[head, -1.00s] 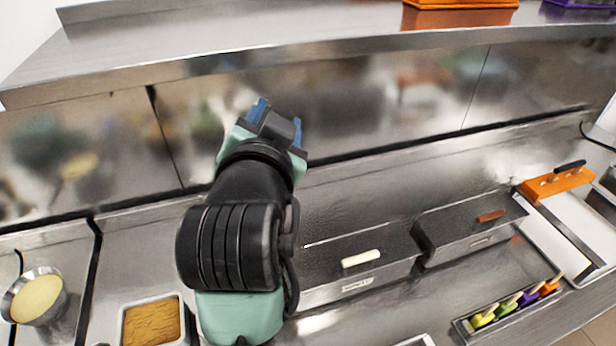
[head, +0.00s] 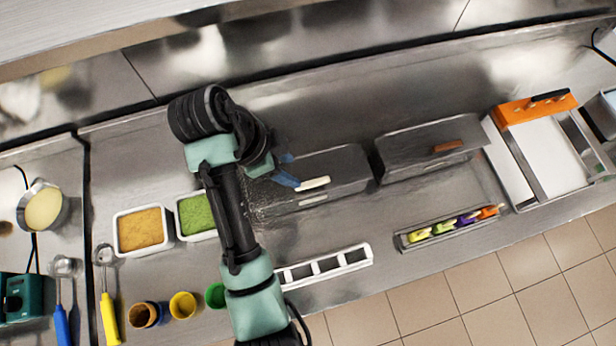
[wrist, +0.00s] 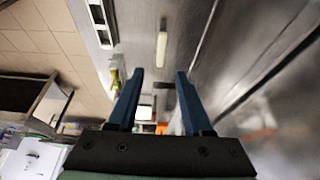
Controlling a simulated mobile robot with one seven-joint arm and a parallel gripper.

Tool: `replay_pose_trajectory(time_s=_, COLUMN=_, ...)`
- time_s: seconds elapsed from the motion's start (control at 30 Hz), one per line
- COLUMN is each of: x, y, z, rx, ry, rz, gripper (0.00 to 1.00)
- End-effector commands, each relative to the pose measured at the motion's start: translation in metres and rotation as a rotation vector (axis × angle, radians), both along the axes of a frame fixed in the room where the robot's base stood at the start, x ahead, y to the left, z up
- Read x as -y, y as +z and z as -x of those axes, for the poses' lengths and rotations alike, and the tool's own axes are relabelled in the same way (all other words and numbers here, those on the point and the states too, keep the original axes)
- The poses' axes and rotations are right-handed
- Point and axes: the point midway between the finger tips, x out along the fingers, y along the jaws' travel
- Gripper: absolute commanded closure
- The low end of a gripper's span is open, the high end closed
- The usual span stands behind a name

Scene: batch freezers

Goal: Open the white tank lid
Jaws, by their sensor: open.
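The tank lid with the white handle (head: 313,183) is a grey metal cover (head: 340,165) on a tank set in the counter. It lies flat and closed. My gripper (head: 289,169) is open, with its blue fingers just left of the white handle in the head view. In the wrist view the open fingers (wrist: 160,74) point toward the white handle (wrist: 162,48), which shows beyond and between them. The fingers hold nothing, and the handle appears apart from them. My arm hides the left part of the tank.
A second tank with a brown handle (head: 447,146) stands to the right. A tray of coloured-handled tools (head: 455,226) and a white slotted rack (head: 325,266) lie in front. Tubs of brown (head: 141,229) and green (head: 196,214) food stand left. A metal shelf (head: 120,30) overhangs the back.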

Motion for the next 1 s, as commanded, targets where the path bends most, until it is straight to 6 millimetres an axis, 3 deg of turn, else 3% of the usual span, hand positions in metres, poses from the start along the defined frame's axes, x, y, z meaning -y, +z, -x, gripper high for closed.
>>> replay_pose_trajectory(time_s=0.03, x=0.003, y=-0.014, z=-0.001, rx=0.002, ry=-0.001, rz=-0.001, gripper=0.5)
replay_pose_trajectory(time_s=0.53, x=0.029, y=-0.078, z=-0.01, rx=0.001, ry=-0.001, rz=-0.001, gripper=0.5)
replay_pose_trajectory(time_s=1.0, x=0.037, y=-0.094, z=-0.013, rx=0.003, ry=0.002, rz=-0.002, gripper=0.5)
